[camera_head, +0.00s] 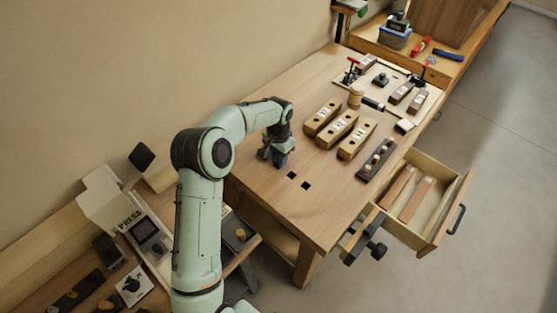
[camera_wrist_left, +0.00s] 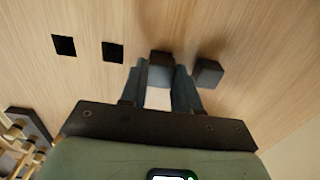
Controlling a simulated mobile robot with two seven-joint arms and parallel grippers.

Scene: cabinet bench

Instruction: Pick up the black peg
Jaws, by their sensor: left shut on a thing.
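In the left wrist view, a black peg (camera_wrist_left: 160,66) with a square top stands between the two fingers of my left gripper (camera_wrist_left: 161,82). The gripper is shut on it. A second black, square peg (camera_wrist_left: 208,72) stands just right of the fingers, outside the grip. In the head view my left gripper (camera_head: 275,155) is low over the left part of the wooden bench (camera_head: 325,205). The fingers largely hide the pegs there. I cannot tell whether the held peg is clear of the bench. My right gripper is not in view.
Two square holes (camera_head: 298,180) lie in the bench top near the gripper. Numbered wooden blocks (camera_head: 338,129) and a dark strip with knobs (camera_head: 376,160) stand to the right. An open drawer (camera_head: 420,205) juts out at the front right. Bare bench top lies around the holes.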

